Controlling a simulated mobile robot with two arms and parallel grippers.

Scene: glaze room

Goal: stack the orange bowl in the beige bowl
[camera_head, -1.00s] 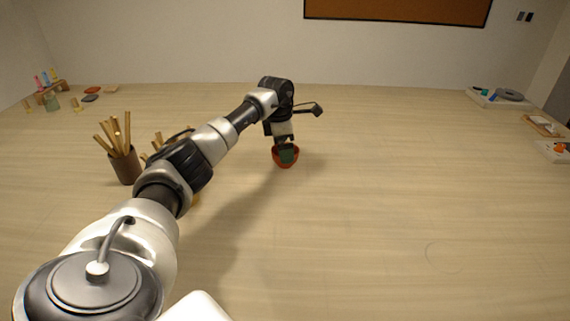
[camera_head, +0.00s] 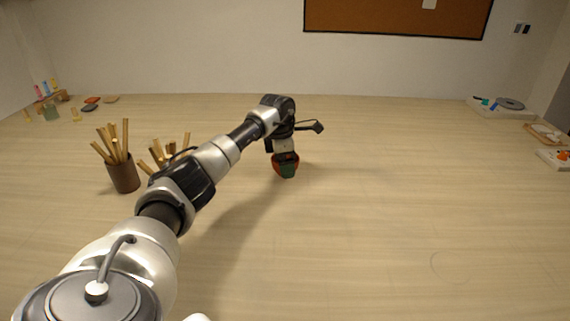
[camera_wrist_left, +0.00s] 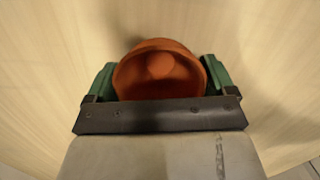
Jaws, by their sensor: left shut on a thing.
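My left gripper (camera_head: 287,168), with green fingertips, is shut on the orange bowl (camera_wrist_left: 160,63). In the left wrist view the bowl sits between the two fingers, and I look into its open inside. In the head view the orange bowl (camera_head: 277,161) shows only partly around the near finger, at the end of my outstretched left arm. It is over the middle of the pale wooden table; its height above the surface is hard to tell. I see no beige bowl in either view; my left arm hides part of the table. My right gripper is not in view.
A brown cup of wooden sticks (camera_head: 123,176) stands left of my arm, with more sticks (camera_head: 160,155) partly behind it. Small bottles (camera_head: 50,110) stand at the far left. A pale tray (camera_head: 503,107) is at the far right. The table's middle right is clear.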

